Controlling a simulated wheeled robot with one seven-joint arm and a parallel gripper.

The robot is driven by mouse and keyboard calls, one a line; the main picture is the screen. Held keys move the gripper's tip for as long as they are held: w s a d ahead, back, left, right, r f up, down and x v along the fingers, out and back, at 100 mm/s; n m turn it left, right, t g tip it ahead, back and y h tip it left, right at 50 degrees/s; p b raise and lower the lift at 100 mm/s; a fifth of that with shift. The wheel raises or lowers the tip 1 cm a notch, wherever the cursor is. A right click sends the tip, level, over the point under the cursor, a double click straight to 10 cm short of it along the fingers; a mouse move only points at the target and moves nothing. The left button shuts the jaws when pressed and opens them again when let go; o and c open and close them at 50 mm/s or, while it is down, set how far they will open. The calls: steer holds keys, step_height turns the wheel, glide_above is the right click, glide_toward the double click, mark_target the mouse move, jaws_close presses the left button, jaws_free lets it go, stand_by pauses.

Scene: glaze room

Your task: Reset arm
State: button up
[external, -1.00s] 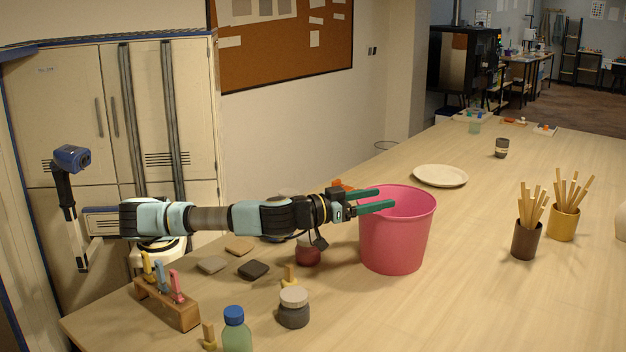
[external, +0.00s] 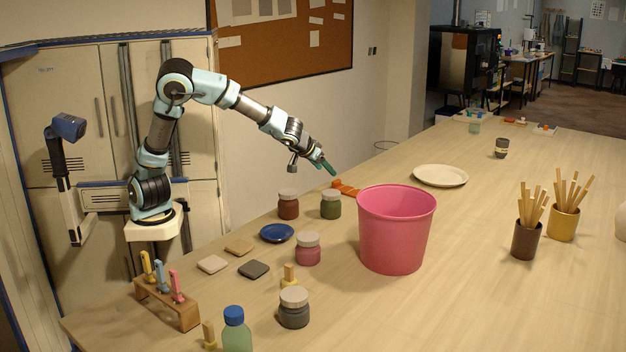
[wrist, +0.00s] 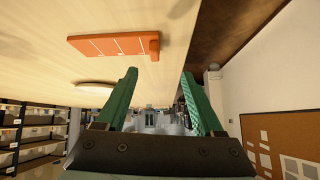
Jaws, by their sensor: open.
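My gripper (external: 327,166) is raised above the back edge of the table, left of and behind the pink bucket (external: 393,232). Its green fingers point down and to the right. In the wrist view my gripper (wrist: 159,102) shows two green fingers spread apart with nothing between them. My arm is bent up at the elbow, clear of the table.
An orange block (external: 345,188) lies near the table's back edge, also in the wrist view (wrist: 115,45). Several lidded jars, including a green one (external: 331,204), a blue dish (external: 277,233), and a white plate (external: 440,176) stand around.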

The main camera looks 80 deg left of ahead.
steer(key=s+a+f+n+g+b, duration=0.25)
steer(key=s+a+f, duration=0.35)
steer(key=s+f, duration=0.3)
steer(key=s+d+f+m+g+h+b, duration=0.1)
steer(key=s+d+f+m+h+b, duration=0.3)
steer(key=s+d+f, duration=0.4)
steer(key=s+d+f+m+g+h+b, duration=0.2)
steer(key=s+d+f+m+b, duration=0.3)
steer(key=s, duration=0.5)
step_height(320, 180, up, 15)
steer(key=d+m+p, duration=0.1)
steer(key=p, duration=1.4)
steer(key=shift+d+f+m+p, duration=0.2)
steer(key=shift+m+p, duration=0.15)
steer(key=shift+f+t, duration=0.1)
steer(key=shift+t, duration=0.15)
steer(key=shift+o, duration=0.4)
